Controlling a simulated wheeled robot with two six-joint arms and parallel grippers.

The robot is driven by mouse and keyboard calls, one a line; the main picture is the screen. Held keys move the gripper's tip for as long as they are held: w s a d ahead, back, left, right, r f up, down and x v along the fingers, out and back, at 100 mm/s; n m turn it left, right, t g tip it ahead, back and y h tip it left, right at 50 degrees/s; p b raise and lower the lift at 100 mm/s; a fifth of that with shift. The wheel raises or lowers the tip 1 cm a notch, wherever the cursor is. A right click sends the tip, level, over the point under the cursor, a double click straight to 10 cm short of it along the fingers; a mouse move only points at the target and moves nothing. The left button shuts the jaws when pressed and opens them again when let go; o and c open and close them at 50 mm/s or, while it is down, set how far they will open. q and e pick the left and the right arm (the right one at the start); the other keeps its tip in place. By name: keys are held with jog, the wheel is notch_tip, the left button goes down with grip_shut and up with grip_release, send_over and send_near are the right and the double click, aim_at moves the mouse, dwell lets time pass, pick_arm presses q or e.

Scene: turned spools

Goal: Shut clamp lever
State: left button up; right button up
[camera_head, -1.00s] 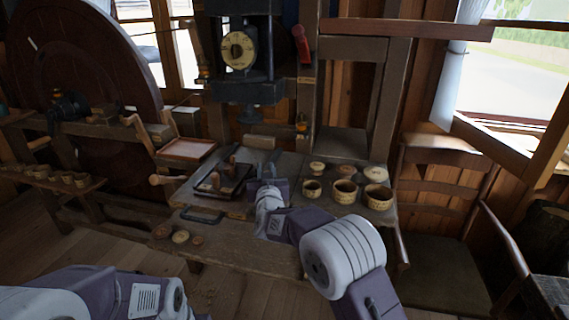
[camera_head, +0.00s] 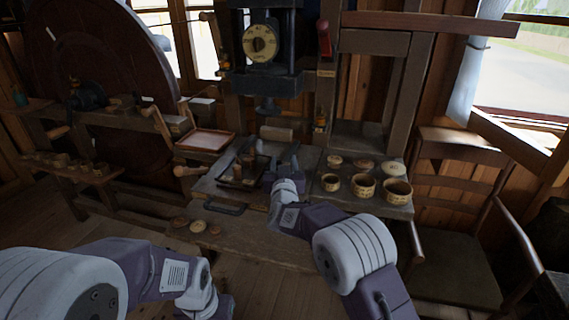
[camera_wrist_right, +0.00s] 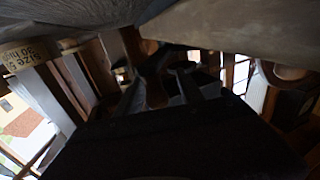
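On the bench, a dark flat fixture (camera_head: 232,183) with short brown upright parts (camera_head: 248,163) sits left of my right gripper. I cannot tell for sure which part is the clamp lever. My right gripper (camera_head: 284,160) is over the bench just right of this fixture, its two fingers apart. In the right wrist view the gripper's fingers (camera_wrist_right: 165,90) point away from its dark body, and a brown shape shows between or beyond them. I see no clear contact. My left arm comes in at the lower left; its fingertips do not show.
Several small spools and round cups (camera_head: 363,186) stand on the bench's right side. A press with a round dial (camera_head: 260,42) rises behind. A wooden tray (camera_head: 205,140) and a wooden handle (camera_head: 187,171) are at left. A chair (camera_head: 455,190) stands right of the bench.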

jog(key=shift+d, duration=0.1)
jog(key=s, duration=0.7)
jog(key=shift+d+b, duration=0.1)
jog(key=shift+b, duration=0.2)
jog(key=shift+s+f+b, duration=0.3)
jog(key=shift+s+b, duration=0.2)
jog(key=shift+b, duration=0.3)
jog(key=shift+s+r, duration=0.1)
jog(key=shift+s, duration=0.25)
jog(key=shift+s+d+r, duration=0.1)
jog(key=shift+s+r, duration=0.05)
